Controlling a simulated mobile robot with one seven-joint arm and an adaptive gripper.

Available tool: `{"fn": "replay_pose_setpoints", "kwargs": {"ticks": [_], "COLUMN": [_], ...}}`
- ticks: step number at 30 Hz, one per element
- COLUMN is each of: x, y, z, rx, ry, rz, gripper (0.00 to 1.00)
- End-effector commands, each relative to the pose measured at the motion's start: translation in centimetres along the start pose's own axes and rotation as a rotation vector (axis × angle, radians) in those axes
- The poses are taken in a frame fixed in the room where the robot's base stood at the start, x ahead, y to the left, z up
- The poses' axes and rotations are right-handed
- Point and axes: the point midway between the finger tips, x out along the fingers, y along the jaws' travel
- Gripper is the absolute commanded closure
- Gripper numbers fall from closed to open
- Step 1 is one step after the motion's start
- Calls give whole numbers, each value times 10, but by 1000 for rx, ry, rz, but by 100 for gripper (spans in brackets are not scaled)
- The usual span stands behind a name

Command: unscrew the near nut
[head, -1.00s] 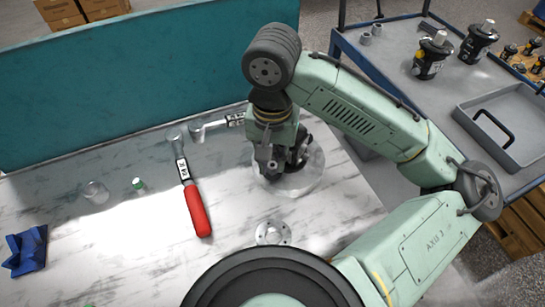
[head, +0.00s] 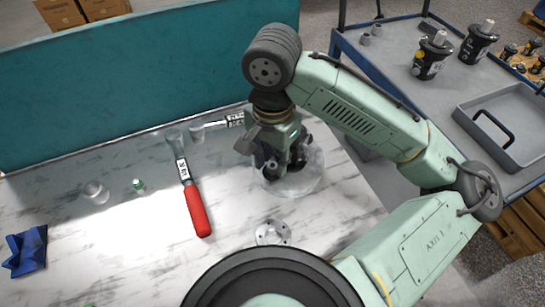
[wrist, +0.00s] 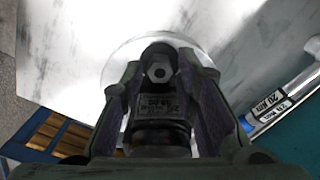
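A dark hydraulic motor (head: 301,150) stands on a round, pale, see-through disc (head: 312,180) on the marbled table. In the wrist view the motor (wrist: 156,104) lies between my fingers, its label facing the camera. A small grey hex nut (wrist: 158,73) shows at its end; I cannot tell whether it is the near nut. In the head view my gripper (head: 284,170) hangs pointing down at the motor and hides much of it. In the wrist view my gripper's fingers (wrist: 160,65) are spread on both sides of the motor, with gaps visible. Any contact is unclear.
A red-handled wrench (head: 197,205) lies left of my gripper, with another labelled tool (head: 215,124) behind it. A flanged metal ring (head: 273,233) lies in front. Clear cups (head: 96,192) and a blue part (head: 26,250) are at left. A teal panel (head: 130,85) closes the back.

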Motion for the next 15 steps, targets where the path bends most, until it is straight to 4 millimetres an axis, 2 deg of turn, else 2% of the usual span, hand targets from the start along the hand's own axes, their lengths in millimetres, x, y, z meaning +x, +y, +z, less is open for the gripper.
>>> {"fn": "replay_pose_setpoints", "kwargs": {"ticks": [7,10,15], "x": [0,0,0], "y": [0,0,0], "z": [0,0,0], "rx": [361,431,448], "ry": [1,0,0], "rz": [0,0,0], "gripper": [72,72,72]}}
